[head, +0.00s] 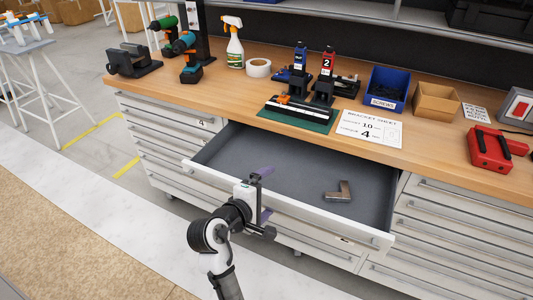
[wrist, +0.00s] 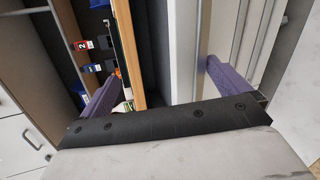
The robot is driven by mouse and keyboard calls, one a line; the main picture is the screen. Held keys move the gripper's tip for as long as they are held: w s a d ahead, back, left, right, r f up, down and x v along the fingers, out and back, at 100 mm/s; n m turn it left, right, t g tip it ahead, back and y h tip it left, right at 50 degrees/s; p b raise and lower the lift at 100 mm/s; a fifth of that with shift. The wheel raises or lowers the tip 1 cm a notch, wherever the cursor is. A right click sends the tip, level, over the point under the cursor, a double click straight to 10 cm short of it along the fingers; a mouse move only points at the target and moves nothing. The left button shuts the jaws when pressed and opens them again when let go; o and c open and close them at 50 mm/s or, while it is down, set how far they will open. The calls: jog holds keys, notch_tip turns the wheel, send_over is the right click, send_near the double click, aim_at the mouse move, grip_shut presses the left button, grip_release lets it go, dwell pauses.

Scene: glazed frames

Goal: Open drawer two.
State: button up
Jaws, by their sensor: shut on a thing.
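A wide drawer (head: 290,165) with a dark grey floor stands pulled out below the worktop. Its pale front panel (head: 320,217) faces me, and its label is too small to read. My gripper (head: 264,193) is at this front, left of its middle, with one purple finger above the front edge and the other on the near side. In the wrist view my gripper's fingers (wrist: 155,85) are on either side of the pale drawer front (wrist: 184,50). The exact contact and the handle are hidden. A metal angle bracket (head: 339,191) lies inside the drawer, towards the right.
The wooden worktop (head: 430,143) carries drills (head: 188,62), a spray bottle (head: 234,45), a blue bin (head: 386,88), a red tool (head: 492,148) and a paper sheet (head: 370,128). Closed drawers (head: 450,240) flank the open one.

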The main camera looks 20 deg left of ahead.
notch_tip(320, 180, up, 16)
jog(key=s+t+y, duration=0.2)
jog(key=t, duration=0.2)
jog(key=shift+d+f, duration=0.2)
jog(key=shift+d, duration=0.1)
notch_tip(320, 180, down, 14)
jog(key=a+g+h, duration=0.1)
jog(key=g+h, duration=0.1)
jog(key=g, duration=0.2)
jog(key=shift+g+p, duration=0.4)
jog(key=shift+h, duration=0.3)
jog(key=shift+s+p, duration=1.05)
jog(key=shift+s, duration=2.6)
jog(key=c, duration=0.8)
jog(key=shift+s, duration=0.45)
jog(key=c, duration=0.5)
jog(key=shift+s+a+f+p, duration=0.15)
jog(key=shift+s+p, duration=0.45)
jog(key=shift+s, duration=1)
jog(key=shift+s+d+f+p, duration=0.15)
jog(key=shift+s+p, duration=0.45)
jog(key=shift+s, duration=0.95)
